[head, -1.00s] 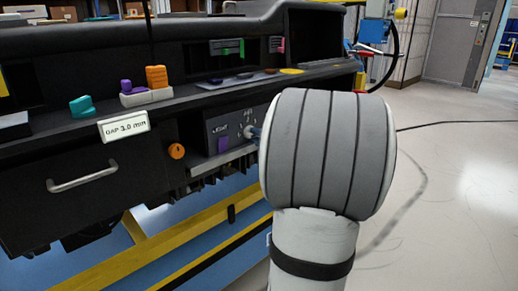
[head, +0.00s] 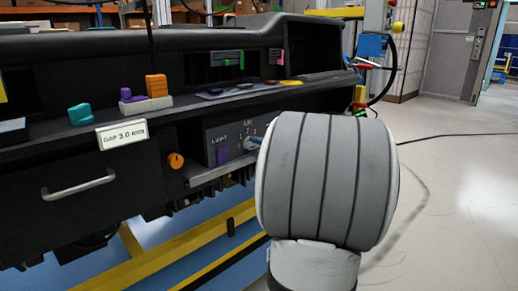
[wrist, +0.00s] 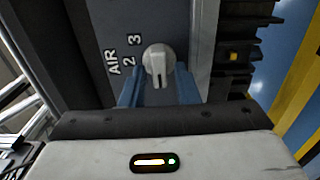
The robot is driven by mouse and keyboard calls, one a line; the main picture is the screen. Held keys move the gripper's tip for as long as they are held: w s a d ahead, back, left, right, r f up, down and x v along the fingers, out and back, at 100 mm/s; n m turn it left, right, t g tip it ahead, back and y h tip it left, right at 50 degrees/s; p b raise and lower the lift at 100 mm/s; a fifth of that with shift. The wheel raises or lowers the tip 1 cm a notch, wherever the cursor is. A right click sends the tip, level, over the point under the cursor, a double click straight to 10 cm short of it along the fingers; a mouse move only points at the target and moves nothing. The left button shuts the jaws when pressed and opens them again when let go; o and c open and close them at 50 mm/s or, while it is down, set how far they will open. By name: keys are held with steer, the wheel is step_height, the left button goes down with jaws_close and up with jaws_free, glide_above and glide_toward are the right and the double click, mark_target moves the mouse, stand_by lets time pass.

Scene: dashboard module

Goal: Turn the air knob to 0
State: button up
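The air knob (wrist: 158,60) is a round white-grey dial with a raised grip on a dark panel, with the label AIR and the numerals 2 and 3 beside it in the wrist view. My gripper (wrist: 159,92) is open, with its blue fingers on either side of the knob's lower part and small gaps visible. In the head view, the air knob (head: 248,143) shows as a small pale shape at the left edge of my grey wrist, which hides most of my gripper. The 0 mark is not readable.
A drawer handle (head: 80,187) is farther left. Coloured pieces lie on the dashboard ledge above. Open floor (head: 455,210) lies to the right.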

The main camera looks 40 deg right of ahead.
steer(key=shift+o, duration=0.7)
steer(key=shift+s, duration=0.1)
steer(key=s+p, duration=0.2)
steer(key=s, duration=0.5)
steer(key=shift+s+d, duration=0.35)
